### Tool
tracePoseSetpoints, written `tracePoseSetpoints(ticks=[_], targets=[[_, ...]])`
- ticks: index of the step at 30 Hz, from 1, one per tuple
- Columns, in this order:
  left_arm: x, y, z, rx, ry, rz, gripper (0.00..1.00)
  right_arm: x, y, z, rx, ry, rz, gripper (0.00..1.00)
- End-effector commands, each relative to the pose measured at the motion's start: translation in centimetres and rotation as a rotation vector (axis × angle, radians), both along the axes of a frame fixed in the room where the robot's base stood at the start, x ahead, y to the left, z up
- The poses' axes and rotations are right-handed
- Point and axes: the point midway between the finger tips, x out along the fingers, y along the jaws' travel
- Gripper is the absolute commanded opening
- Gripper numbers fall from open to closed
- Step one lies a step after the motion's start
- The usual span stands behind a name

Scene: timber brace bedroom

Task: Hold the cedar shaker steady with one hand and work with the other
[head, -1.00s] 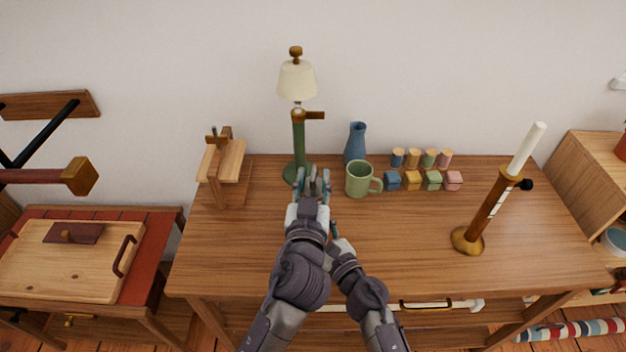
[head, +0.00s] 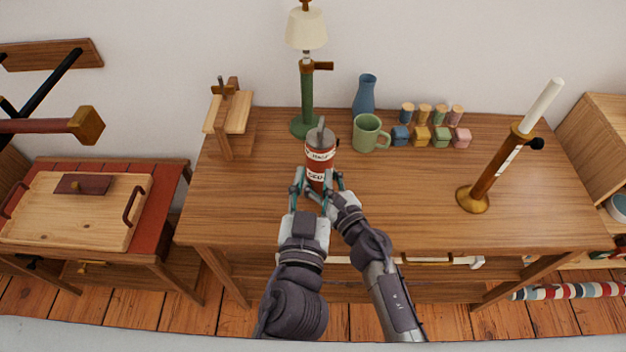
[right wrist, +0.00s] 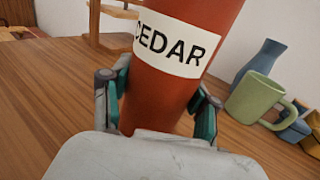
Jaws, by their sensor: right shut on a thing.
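The cedar shaker (head: 320,162) is a red, upright cylinder with white labels and a grey top with a short spout or lever. It stands near the middle of the desk. In the right wrist view it (right wrist: 180,95) fills the centre, its label reading CEDAR. My right gripper (head: 327,186) is shut on its lower part, a finger on each side in the right wrist view (right wrist: 158,105). My left gripper (head: 311,192) is just in front of the shaker, fingers spread and nothing seen between them. The overlapping hands hide the shaker's base in the head view.
On the desk (head: 400,200) stand a green lamp (head: 307,95) behind the shaker, a green mug (head: 368,134), a blue vase (head: 366,95), several small coloured blocks (head: 430,137), a wooden stand (head: 230,115) and a candlestick (head: 495,170). The desk's right middle is clear.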

Motion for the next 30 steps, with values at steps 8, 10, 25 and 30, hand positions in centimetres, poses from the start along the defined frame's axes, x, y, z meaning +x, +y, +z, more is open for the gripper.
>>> tracePoseSetpoints(ticks=[8,10,25,30], targets=[[-0.1,0.0,0.0,0.000,0.000,0.000,0.35,0.0,0.0,0.1,0.001,-0.001,0.000,0.20],[-0.1,0.0,0.0,0.000,0.000,0.000,0.35,0.0,0.0,0.1,0.001,-0.001,0.000,0.19],[0.0,0.0,0.0,0.000,0.000,0.000,0.35,-0.1,0.0,0.0,0.000,0.000,0.000,0.89],[0.0,0.0,0.0,-0.001,0.000,0.000,0.35,-1.4,-0.9,-0.1,-0.001,0.002,0.000,0.89]])
